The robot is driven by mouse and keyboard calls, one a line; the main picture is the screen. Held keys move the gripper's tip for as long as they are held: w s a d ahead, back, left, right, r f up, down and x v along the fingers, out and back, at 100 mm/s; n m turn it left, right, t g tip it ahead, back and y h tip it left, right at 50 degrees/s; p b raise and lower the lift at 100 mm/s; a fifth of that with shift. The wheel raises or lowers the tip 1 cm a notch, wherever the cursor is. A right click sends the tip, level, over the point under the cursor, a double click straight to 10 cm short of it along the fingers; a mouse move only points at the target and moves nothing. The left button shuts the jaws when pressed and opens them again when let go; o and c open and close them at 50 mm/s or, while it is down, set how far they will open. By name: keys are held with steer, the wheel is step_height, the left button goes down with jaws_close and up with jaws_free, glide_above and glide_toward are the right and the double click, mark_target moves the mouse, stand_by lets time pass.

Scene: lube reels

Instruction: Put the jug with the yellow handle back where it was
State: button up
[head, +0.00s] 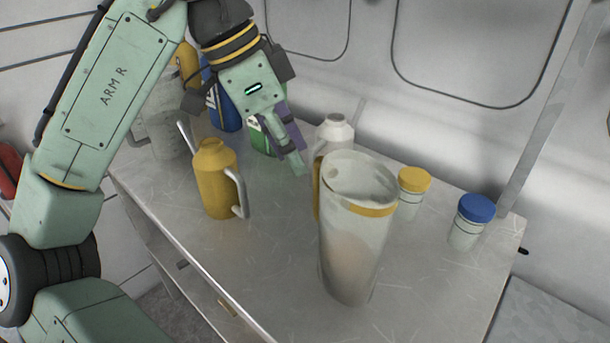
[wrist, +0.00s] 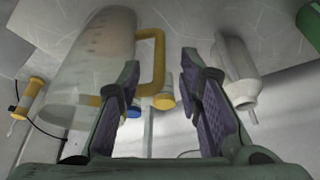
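The jug (head: 352,245) is tall, clear and cloudy, with a yellow band under its rim. It stands on the metal worktop, right of and nearer than my gripper (head: 296,156) in the head view. Its yellow handle (head: 317,188) faces left, toward my gripper. In the wrist view the jug (wrist: 88,62) is at the left, and its handle (wrist: 153,62) shows just past my fingertips, in line with the gap between them. My gripper (wrist: 160,85) is open and empty. I cannot tell how far the handle is from the fingers.
A white bottle (head: 334,130) stands behind the jug. Jars with a yellow lid (head: 414,180) and a blue lid (head: 476,208) stand to the right. A yellow oil can (head: 217,185) is at the left. The worktop (head: 275,270) is bare in front, between can and jug.

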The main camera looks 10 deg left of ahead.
steer(key=shift+v, duration=1.5)
